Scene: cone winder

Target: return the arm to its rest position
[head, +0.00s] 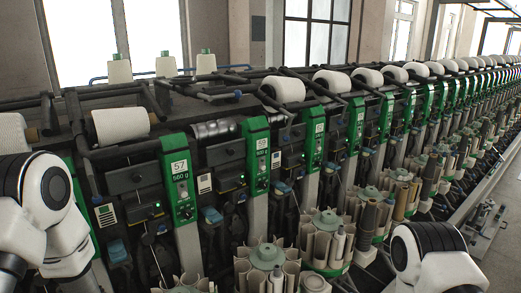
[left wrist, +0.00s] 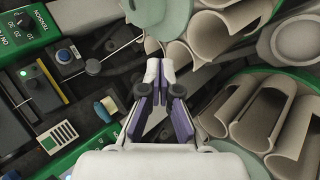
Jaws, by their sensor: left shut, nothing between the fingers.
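My left gripper (left wrist: 158,72) shows in the left wrist view. Its white fingertips meet and nothing is between them. It points at the winder, with cream tube magazines to its right and a green panel and black unit parts to its left. I cannot tell whether it touches anything. In the head view my left arm (head: 45,205) is at the lower left edge and my right arm (head: 435,255) at the lower right. Both grippers are outside that view.
The cone winder (head: 178,185) fills the head view, running away to the right, with green panels and white cones (head: 120,125) on top. Several tube magazines (head: 268,262) jut out low in front. In the left wrist view, magazines (left wrist: 262,118) are close beside the gripper. Floor (head: 497,250) shows at right.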

